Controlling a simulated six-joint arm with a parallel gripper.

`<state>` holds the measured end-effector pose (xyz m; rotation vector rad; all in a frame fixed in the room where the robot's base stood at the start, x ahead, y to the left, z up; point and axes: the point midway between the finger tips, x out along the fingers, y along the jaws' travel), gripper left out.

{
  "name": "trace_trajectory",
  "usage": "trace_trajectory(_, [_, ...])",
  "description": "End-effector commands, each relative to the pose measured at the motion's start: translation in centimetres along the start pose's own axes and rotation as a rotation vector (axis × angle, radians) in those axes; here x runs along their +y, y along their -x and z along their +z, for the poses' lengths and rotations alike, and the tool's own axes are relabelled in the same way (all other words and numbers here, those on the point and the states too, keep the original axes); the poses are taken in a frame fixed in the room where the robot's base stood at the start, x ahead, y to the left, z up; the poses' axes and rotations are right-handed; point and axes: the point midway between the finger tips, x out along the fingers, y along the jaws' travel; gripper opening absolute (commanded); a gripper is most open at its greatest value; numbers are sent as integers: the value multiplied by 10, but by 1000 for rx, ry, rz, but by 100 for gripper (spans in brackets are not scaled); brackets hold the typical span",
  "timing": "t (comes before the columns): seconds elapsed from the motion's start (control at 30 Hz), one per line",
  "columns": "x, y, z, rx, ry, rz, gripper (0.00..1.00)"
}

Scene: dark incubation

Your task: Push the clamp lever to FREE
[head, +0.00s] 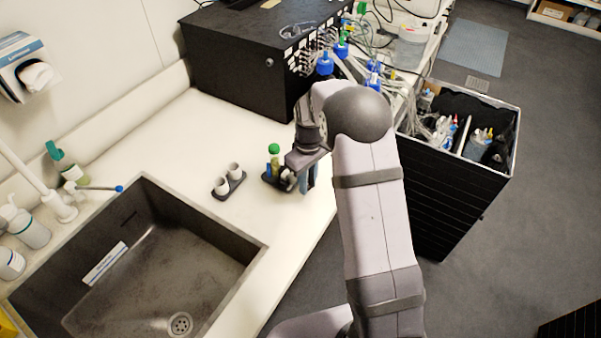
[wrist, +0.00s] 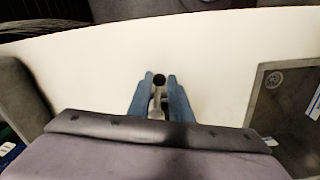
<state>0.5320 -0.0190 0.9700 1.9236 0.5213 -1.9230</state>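A small dark fixture (head: 270,180) stands on the white counter near its front edge, holding a green-capped tube (head: 274,150) and a small blue part. My gripper (head: 302,184) is low over the counter, just right of the fixture and partly covering it. In the wrist view, the two blue fingers of my gripper (wrist: 161,78) are apart. A small grey part with a dark round end (wrist: 159,79) shows between them; whether they touch it is unclear. I cannot make out the clamp lever or its FREE marking for certain.
A dark holder with two white cups (head: 229,181) stands left of the fixture. A dark sink (head: 165,262) lies further left and nearer. A big black box (head: 240,60) with tubing stands behind. A black bin (head: 450,190) is at right. The counter between is clear.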

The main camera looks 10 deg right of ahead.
Motion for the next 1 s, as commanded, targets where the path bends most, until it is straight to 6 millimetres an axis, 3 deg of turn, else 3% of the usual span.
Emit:
trace_trajectory(0.4, [-12,0,-2,0,-188,0,19])
trace_trajectory(0.8, [-14,0,-2,0,-220,0,19])
trace_trajectory(1.0, [-22,0,-4,-1,-335,0,19])
